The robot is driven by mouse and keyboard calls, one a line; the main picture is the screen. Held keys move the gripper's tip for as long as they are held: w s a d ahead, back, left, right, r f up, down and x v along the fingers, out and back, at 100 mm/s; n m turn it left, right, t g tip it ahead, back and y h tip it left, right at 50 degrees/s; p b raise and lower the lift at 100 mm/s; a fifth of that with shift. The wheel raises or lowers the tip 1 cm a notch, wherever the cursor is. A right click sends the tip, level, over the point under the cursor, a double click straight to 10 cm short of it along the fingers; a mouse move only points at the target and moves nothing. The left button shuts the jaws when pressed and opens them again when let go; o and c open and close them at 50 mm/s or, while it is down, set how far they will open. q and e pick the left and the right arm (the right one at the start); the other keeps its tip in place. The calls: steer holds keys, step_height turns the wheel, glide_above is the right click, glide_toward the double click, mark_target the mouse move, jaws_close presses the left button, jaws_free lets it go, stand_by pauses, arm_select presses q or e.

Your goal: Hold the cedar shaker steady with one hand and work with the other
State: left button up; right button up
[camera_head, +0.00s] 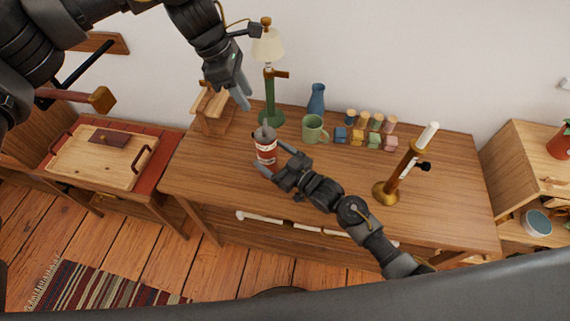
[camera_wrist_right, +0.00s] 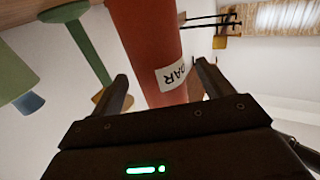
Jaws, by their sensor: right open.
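The cedar shaker (camera_head: 265,153) is a red can with a white label and a grey top, standing upright on the wooden table (camera_head: 210,180). In the right wrist view the red shaker (camera_wrist_right: 147,35) shows the label letters "DAR". My right gripper (camera_head: 272,160) is open, with its fingers on either side of the shaker; I cannot tell whether they touch it. My left gripper (camera_head: 242,92) is raised above the table, left of the green lamp (camera_head: 270,105) and apart from the shaker. Its finger gap is not clear.
A green mug (camera_head: 314,130) stands right of the shaker, with a blue vase (camera_head: 317,98) behind it. Several coloured blocks and jars (camera_head: 374,139) stand farther right. A brass stand with a white tube (camera_head: 387,192) is near the right. The table's front left is clear.

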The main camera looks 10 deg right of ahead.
steer(key=shift+x, duration=1.05)
